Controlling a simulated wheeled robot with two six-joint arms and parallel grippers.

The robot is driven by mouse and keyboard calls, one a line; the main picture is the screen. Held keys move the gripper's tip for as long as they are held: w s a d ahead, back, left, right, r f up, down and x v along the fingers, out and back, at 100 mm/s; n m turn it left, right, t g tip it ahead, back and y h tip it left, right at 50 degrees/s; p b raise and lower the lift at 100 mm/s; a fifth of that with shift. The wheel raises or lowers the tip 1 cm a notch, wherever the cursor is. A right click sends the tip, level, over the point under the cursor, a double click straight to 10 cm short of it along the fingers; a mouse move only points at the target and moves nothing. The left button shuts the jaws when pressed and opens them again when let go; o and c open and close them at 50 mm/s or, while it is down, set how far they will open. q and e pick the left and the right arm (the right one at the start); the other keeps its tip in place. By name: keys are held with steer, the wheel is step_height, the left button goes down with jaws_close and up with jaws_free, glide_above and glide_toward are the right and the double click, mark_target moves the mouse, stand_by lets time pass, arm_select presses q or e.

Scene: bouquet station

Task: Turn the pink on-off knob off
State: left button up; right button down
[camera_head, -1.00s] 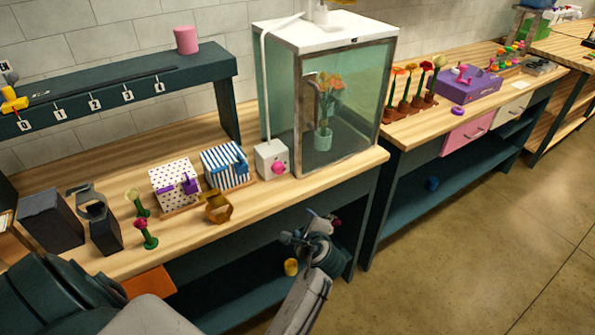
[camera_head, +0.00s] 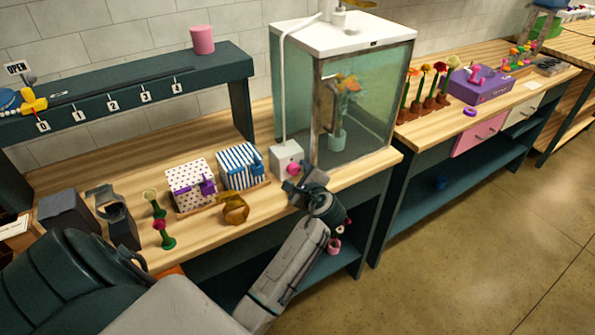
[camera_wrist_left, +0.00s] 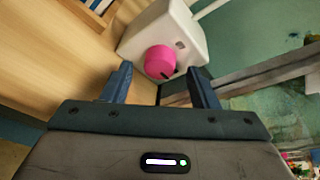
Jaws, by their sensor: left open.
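The pink knob (camera_head: 293,169) sits on the front of a small white box (camera_head: 283,153) beside the glass cabinet. In the left wrist view the knob (camera_wrist_left: 159,62) is round with a dark mark near its lower right edge, on the white box (camera_wrist_left: 190,35). My left gripper (camera_head: 303,181) is open just in front of the knob. In the left wrist view the fingers of this gripper (camera_wrist_left: 161,80) point at the knob, one toward each side of it; whether they touch it I cannot tell. My right gripper is out of view.
The glass cabinet (camera_head: 390,95) with flowers inside stands right of the white box. A blue-striped box (camera_head: 238,168), a dotted box (camera_head: 188,185) and a gold-brown ring-shaped object (camera_head: 236,209) sit to the left. Floor in front right is open.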

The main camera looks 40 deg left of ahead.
arm_select(q)
steer(key=shift+w+a+f, duration=0.15)
steer(key=shift+w+a, duration=0.1)
steer(key=shift+a, duration=0.2)
steer(key=c, duration=1)
steer(key=shift+o, duration=0.2)
steer(key=shift+f, duration=0.1)
steer(key=shift+s+f+n+t+b, duration=0.1)
steer(key=shift+f+n+t+b, duration=0.1)
steer(key=shift+n+t+b, duration=0.5)
steer(key=shift+n+b, duration=0.8)
steer(key=shift+r, duration=0.1)
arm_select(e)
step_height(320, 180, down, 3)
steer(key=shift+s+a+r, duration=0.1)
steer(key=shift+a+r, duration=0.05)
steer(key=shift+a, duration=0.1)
